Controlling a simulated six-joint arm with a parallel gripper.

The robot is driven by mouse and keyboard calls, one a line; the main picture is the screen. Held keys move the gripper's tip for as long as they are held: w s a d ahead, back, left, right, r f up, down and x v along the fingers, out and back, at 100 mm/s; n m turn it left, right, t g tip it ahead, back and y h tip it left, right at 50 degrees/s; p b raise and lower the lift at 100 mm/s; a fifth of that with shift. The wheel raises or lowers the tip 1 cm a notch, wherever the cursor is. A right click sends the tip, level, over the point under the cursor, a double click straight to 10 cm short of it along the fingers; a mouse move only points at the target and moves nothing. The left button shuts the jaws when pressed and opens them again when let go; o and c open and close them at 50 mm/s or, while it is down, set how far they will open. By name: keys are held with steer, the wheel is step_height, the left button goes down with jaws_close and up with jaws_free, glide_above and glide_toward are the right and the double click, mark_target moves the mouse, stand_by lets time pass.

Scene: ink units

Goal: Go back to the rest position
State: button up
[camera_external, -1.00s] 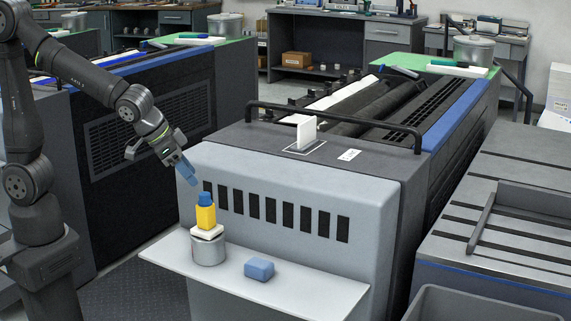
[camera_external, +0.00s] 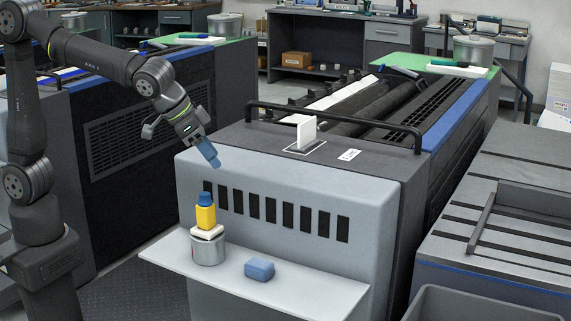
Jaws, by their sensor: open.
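My gripper (camera_external: 208,153) has blue fingertips and points down and to the right. It is open, with nothing visible between its fingers. It hangs in the air in front of the top left edge of the grey press unit (camera_external: 300,182), above the white shelf. My arm reaches in from the left side of the view.
On the white shelf (camera_external: 318,288) stand a metal can (camera_external: 208,252), a white block (camera_external: 207,232) on it and a yellow bottle (camera_external: 205,216) with a blue cap on top. A blue sponge (camera_external: 259,269) lies beside them. A black rail (camera_external: 330,115) spans the press top.

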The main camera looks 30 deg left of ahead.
steer(key=w+d+r, duration=0.1)
steer(key=w+d, duration=0.4)
steer(key=d, duration=0.3)
steer(key=w+d+r+m, duration=0.1)
steer(key=w+d, duration=0.4)
steer(key=d, duration=0.2)
steer(key=shift+w+d+r+g+h, duration=0.2)
steer(key=shift+d+r+g+h, duration=0.1)
steer(key=shift+d+r, duration=0.1)
